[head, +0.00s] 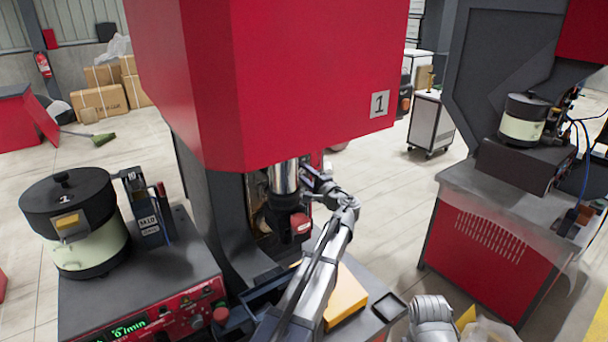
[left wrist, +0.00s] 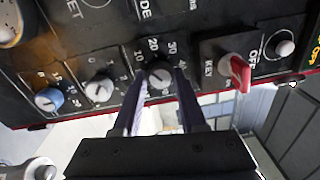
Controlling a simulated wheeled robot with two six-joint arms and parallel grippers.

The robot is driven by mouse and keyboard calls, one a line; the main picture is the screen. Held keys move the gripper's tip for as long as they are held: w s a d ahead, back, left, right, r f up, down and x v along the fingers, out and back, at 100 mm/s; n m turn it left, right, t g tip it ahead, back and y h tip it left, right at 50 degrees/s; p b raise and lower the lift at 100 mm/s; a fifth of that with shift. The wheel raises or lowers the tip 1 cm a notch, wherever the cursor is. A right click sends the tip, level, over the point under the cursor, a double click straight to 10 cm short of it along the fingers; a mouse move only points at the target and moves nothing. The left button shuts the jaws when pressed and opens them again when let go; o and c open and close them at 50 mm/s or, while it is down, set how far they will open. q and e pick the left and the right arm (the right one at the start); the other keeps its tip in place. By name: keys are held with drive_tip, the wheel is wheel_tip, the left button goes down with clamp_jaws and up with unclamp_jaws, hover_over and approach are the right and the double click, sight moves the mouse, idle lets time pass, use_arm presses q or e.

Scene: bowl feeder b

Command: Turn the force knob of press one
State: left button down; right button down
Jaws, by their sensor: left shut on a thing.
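Press one (head: 270,80) is the large red machine marked 1 in the head view. My left gripper (head: 318,182) is beside its ram, under the red housing. In the left wrist view, the two fingers of my left gripper (left wrist: 161,82) are closed around a grey round knob (left wrist: 160,76) on a black panel. Numbers such as 10, 20 and 30 are printed around this knob. Its name label cannot be read. The knob does not show in the head view. My right gripper is out of view.
On the panel, a grey knob (left wrist: 99,88) and a blue knob (left wrist: 48,99) are left of the held one, and a red key switch (left wrist: 238,72) is right. A lidded bowl feeder (head: 75,222) stands left of the press. A yellow block (head: 345,296) is below my left arm.

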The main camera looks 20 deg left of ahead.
use_arm(q)
drive_tip(key=shift+n, duration=0.7)
drive_tip(key=shift+c, duration=2.2)
unclamp_jaws()
drive_tip(key=v, duration=0.8)
drive_tip(key=shift+w, duration=0.1)
